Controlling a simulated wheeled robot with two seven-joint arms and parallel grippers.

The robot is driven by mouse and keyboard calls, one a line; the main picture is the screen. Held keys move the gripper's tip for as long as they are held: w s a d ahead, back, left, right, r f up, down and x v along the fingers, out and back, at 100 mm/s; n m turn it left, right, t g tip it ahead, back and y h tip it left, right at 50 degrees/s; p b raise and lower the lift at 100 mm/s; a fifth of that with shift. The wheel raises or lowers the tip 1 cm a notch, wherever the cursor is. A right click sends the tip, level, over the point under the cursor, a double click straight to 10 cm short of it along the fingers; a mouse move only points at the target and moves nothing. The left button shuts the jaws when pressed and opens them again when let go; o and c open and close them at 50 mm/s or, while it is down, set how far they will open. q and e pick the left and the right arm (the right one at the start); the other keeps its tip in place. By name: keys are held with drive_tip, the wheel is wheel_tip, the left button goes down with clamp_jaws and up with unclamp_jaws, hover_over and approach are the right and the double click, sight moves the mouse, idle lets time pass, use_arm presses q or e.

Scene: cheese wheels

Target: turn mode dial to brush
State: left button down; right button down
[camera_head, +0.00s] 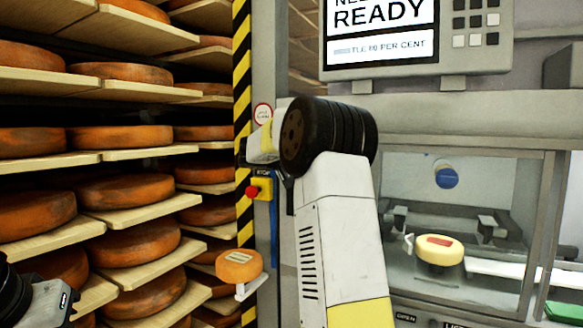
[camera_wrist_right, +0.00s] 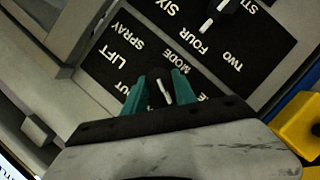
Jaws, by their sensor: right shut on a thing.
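In the right wrist view, the mode dial (camera_wrist_right: 163,91) is a small dark knob with a white pointer line, on a black panel (camera_wrist_right: 110,52) lettered MODE, SPRAY and LIFT. My right gripper (camera_wrist_right: 157,86) has teal fingertips on both sides of this dial and is shut on it. Other labels are partly covered by the gripper, and I cannot read the word brush. In the head view my right arm rises in the middle and hides its own gripper and the dial. At the lower left of that view only part of my left arm shows, with its fingers out of frame.
A second dial (camera_wrist_right: 215,15) with number words sits beside the mode panel. A yellow block (camera_wrist_right: 300,125) is close at the right. In the head view, cheese shelves (camera_head: 120,158) fill the left, a screen (camera_head: 380,35) reads READY, and a cheese (camera_head: 439,250) sits in a glazed chamber.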

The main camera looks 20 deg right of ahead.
drive_tip(key=shift+f+n+h, duration=0.1)
drive_tip(key=shift+n+h, duration=0.2)
idle(0.4)
drive_tip(key=c, duration=1)
unclamp_jaws()
drive_tip(key=v, duration=0.7)
drive_tip(key=shift+s+a, duration=0.1)
drive_tip(key=shift+a, duration=0.25)
